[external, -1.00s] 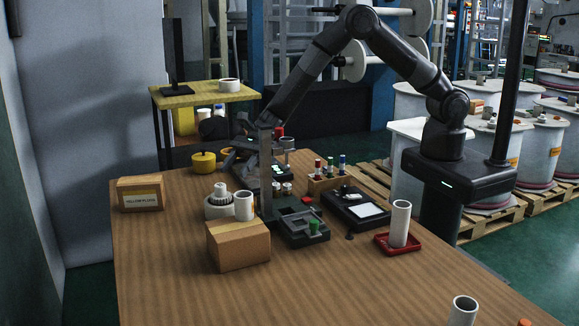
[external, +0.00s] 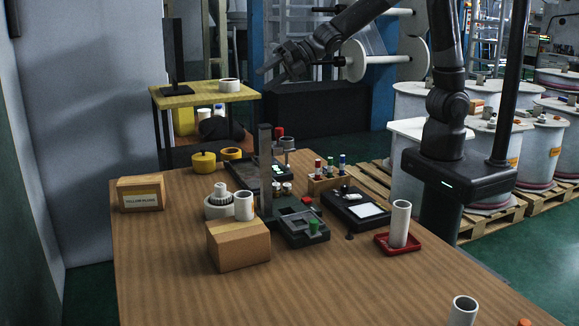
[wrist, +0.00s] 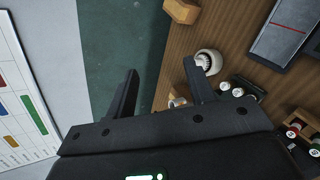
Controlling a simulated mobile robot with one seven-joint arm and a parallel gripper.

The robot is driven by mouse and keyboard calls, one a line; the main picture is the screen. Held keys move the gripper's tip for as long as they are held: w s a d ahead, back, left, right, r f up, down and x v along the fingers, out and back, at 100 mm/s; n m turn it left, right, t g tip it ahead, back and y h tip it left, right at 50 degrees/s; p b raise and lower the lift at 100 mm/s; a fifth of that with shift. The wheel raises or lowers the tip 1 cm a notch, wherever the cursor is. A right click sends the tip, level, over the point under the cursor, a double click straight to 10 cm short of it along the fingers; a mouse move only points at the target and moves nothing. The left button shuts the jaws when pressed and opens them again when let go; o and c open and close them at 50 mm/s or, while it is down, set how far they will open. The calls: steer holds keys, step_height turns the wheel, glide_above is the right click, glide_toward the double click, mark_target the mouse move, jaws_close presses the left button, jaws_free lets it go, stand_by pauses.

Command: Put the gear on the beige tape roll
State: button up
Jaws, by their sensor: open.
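A whitish gear (external: 220,193) with a raised hub sits on top of the beige tape roll (external: 212,211), at the left of the table behind a cardboard box. In the wrist view the gear (wrist: 203,61) shows against the beige roll (wrist: 216,60), beyond my right finger. How exactly the gear is seated on the roll is too small to tell. My gripper (external: 276,68) is high above the far end of the table, well clear of both. In the wrist view my gripper (wrist: 161,67) has its fingers apart with nothing between them.
A white tube (external: 244,206) stands beside the roll, with the cardboard box (external: 238,246) in front. A dark post (external: 266,170) rises to the right. The front of the table is mostly clear.

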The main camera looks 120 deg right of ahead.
steer(key=s+a+r+m+g+h, duration=0.1)
steer(key=s+r+m, duration=0.1)
steer(key=s+m, duration=0.5)
steer(key=s+a+r+m+g, duration=0.2)
steer(key=s+m, duration=0.3)
steer(key=s, duration=0.5)
steer(key=s+a+f+m+g+y, duration=0.1)
steer(key=s+a+m, duration=0.2)
steer(key=s, duration=0.6)
steer(key=s+a+f+m+g+y, duration=0.1)
steer(key=s+a+f+m+g, duration=0.1)
steer(key=s+m, duration=0.5)
steer(key=s+a, duration=0.1)
steer(key=s, duration=0.2)
steer(key=shift+s+a+m, duration=0.2)
steer(key=shift+a+m, duration=0.1)
steer(key=shift+m, duration=0.1)
steer(key=shift+o, duration=0.2)
